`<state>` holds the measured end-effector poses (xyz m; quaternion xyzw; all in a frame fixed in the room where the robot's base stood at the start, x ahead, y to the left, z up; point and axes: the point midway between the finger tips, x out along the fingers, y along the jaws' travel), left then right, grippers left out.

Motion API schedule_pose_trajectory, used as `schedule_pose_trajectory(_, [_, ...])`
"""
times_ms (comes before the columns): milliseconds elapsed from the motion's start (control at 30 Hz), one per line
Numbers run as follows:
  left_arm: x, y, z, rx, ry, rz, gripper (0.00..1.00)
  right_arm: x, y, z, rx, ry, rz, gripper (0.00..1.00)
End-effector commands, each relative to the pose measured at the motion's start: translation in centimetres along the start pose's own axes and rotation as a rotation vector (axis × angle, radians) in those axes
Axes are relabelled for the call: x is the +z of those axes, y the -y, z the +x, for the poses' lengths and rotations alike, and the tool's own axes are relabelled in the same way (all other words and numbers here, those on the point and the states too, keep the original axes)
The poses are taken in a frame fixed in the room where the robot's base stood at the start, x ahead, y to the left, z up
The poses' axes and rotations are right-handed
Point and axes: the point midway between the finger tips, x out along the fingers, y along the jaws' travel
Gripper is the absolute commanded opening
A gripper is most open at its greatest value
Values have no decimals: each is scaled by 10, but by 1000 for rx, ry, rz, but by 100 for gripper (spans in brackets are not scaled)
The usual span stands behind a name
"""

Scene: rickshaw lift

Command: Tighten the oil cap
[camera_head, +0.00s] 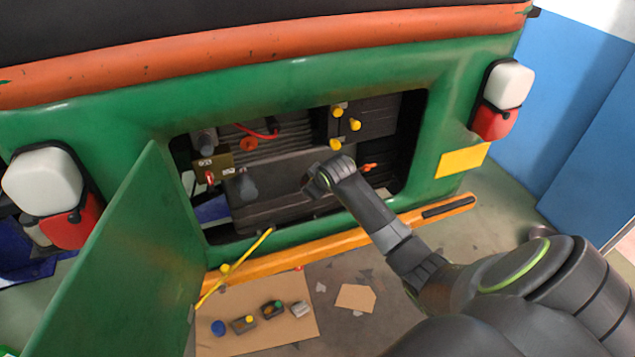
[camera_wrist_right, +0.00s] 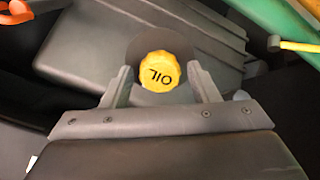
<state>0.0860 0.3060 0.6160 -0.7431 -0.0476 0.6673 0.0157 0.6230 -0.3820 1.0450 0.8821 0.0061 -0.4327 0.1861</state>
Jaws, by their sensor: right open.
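The oil cap (camera_wrist_right: 159,72) is a yellow, ribbed round cap marked OIL, its lettering upside down in the right wrist view. It sits on a dark round seat on the grey engine housing. My right gripper (camera_wrist_right: 158,80) is open, with one finger on each side of the cap and visible gaps at both sides. In the head view my right gripper (camera_head: 318,179) reaches into the engine bay of the green rickshaw and hides the cap there. My left gripper is not in view.
The engine bay opening (camera_head: 300,160) has a green rim, with an open green door (camera_head: 125,260) at left. Several yellow knobs (camera_head: 355,125) sit at the bay's upper right. A yellow rod (camera_head: 236,264) slants below the bay. Cardboard (camera_head: 240,345) with small parts lies on the floor.

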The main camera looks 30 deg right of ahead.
Motion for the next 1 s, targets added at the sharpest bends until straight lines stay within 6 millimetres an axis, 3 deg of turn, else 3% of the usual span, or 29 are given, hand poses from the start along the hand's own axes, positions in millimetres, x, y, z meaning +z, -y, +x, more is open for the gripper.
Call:
schedule_pose_trajectory(100, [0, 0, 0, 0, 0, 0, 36, 0, 0, 0, 0, 0, 1, 55])
schedule_pose_trajectory(400, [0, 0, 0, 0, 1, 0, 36, 0, 0, 0, 0, 0, 2, 19])
schedule_pose_trajectory(1000, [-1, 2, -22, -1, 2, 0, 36, -1, 0, 0, 0, -1, 315, 18])
